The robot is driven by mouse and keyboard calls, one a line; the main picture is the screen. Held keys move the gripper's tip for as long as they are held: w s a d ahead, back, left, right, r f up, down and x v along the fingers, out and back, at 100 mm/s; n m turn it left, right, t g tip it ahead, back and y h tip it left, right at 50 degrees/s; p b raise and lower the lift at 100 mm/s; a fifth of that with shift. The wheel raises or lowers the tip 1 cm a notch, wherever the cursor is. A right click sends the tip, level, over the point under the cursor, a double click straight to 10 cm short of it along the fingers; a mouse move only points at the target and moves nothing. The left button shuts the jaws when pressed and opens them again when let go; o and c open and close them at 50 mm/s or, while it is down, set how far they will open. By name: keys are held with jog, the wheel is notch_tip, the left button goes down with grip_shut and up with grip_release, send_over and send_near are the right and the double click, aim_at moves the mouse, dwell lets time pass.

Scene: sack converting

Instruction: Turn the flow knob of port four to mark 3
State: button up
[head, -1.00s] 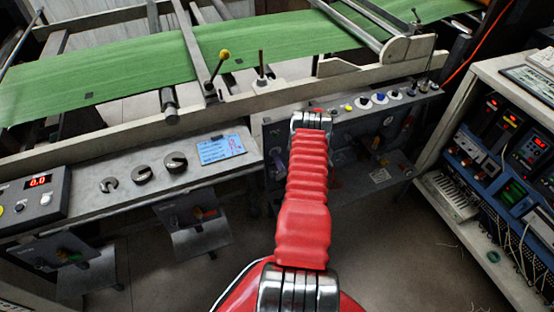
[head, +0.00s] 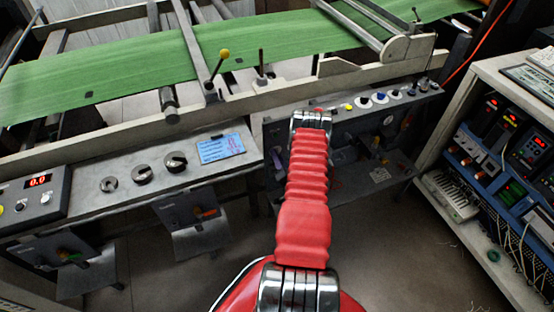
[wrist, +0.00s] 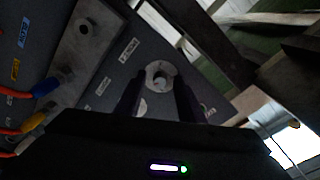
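A pale round knob (wrist: 160,75) sits on a dark grey panel (wrist: 112,72) in the wrist view. The small labels on the panel are too dim and blurred to read, so neither port number nor mark can be made out. In the head view my red arm hides the gripper and the part of the panel in front of it.
Orange hoses with blue and yellow fittings (wrist: 42,88) lie left in the wrist view. The head view shows a grey console (head: 122,190) with dark round knobs, a green web (head: 120,75) above, and an open cabinet (head: 492,75) at right.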

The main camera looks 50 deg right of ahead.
jog(key=v, duration=1.3)
jog(key=shift+s+a, duration=0.25)
jog(key=shift+s, duration=0.1)
jog(key=n, duration=1.5)
jog(key=shift+d+n, duration=0.2)
jog(key=shift+n, duration=0.1)
jog(key=shift+w, duration=0.1)
jog(key=x, duration=1.3)
jog(key=shift+w, duration=0.35)
jog(key=shift+d, duration=0.1)
